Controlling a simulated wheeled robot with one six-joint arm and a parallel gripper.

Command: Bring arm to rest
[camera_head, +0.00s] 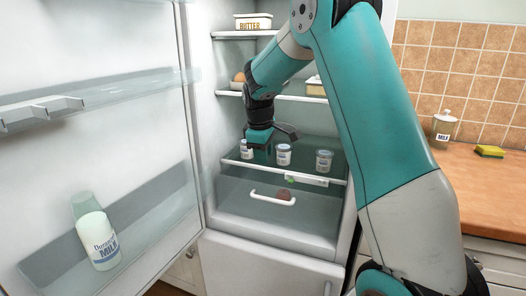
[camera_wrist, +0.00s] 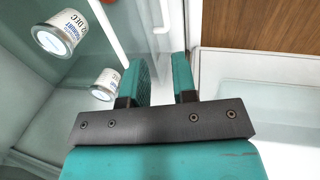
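My arm reaches into the open fridge, and my gripper (camera_head: 270,138) is just above the glass shelf with the small yogurt jars. In the wrist view my gripper (camera_wrist: 159,78) has its two teal fingers apart with nothing between them. One jar (camera_head: 247,150) stands beside or partly behind the gripper. A second jar (camera_head: 284,155) and a third jar (camera_head: 324,161) stand to the right on the same shelf. The wrist view shows two jars, one close to the left finger (camera_wrist: 106,83) and one farther up left (camera_wrist: 60,33).
The fridge door (camera_head: 100,110) stands open at left, with a milk bottle (camera_head: 98,238) in its lower rack. A butter box (camera_head: 253,22) is on the upper shelf. A drawer (camera_head: 270,215) lies below. The counter (camera_head: 480,185) at right holds a milk jar (camera_head: 442,130) and a sponge (camera_head: 489,151).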

